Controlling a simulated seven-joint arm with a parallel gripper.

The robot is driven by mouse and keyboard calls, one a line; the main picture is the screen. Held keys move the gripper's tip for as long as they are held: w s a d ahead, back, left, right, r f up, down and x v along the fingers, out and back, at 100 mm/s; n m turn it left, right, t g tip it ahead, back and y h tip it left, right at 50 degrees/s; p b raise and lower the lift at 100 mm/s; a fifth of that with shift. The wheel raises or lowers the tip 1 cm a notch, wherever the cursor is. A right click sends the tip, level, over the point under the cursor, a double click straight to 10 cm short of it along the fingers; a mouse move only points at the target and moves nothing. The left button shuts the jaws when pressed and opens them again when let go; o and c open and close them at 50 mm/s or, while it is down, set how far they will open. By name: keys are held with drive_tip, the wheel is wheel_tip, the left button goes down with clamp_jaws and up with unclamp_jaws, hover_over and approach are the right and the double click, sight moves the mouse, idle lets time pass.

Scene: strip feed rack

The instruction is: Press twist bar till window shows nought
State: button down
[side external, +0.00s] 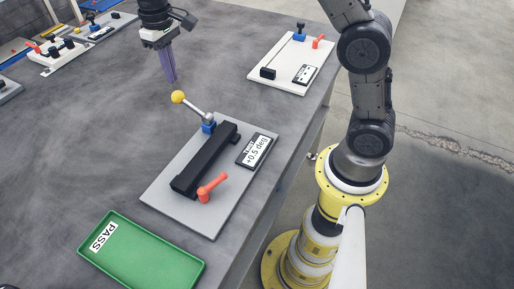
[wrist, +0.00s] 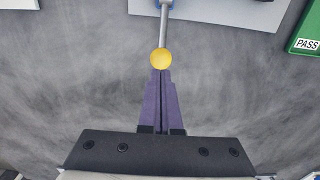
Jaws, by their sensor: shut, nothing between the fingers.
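The twist bar (side external: 192,106) is a thin metal rod with a yellow ball (side external: 178,97) on its end. It rises at a slant from a blue block (side external: 208,127) at the end of a black fixture on a grey plate (side external: 213,219). The window (side external: 257,151) beside the fixture reads "+0.5 deg" under a small heading. My gripper (side external: 171,80) is shut and empty, its purple fingers pointing down near the ball. In the wrist view the fingertips (wrist: 161,72) appear right at the yellow ball (wrist: 161,58); I cannot tell whether they touch.
A red-orange lever (side external: 211,187) stands at the front of the plate. A green tray (side external: 152,268) labelled PASS lies at the front left. A white fixture board (side external: 287,80) sits behind, and more boards lie at the far left. The table left of the bar is clear.

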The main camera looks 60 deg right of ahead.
drive_tip(key=shift+r, duration=1.15)
drive_tip(key=shift+r, duration=0.25)
drive_tip(key=s+d+r+t, duration=0.3)
drive_tip(key=s+r, duration=0.9)
drive_tip(key=s, duration=0.1)
drive_tip(key=s+f+t, duration=0.1)
drive_tip(key=s+f, duration=0.3)
drive_tip(key=s, duration=0.4)
drive_tip(key=s+f+t, duration=0.1)
drive_tip(key=s+f, duration=0.4)
drive_tip(key=s, duration=0.4)
drive_tip(key=shift+d+t, duration=0.3)
drive_tip(key=shift+d, duration=0.15)
drive_tip(key=shift+s, duration=0.1)
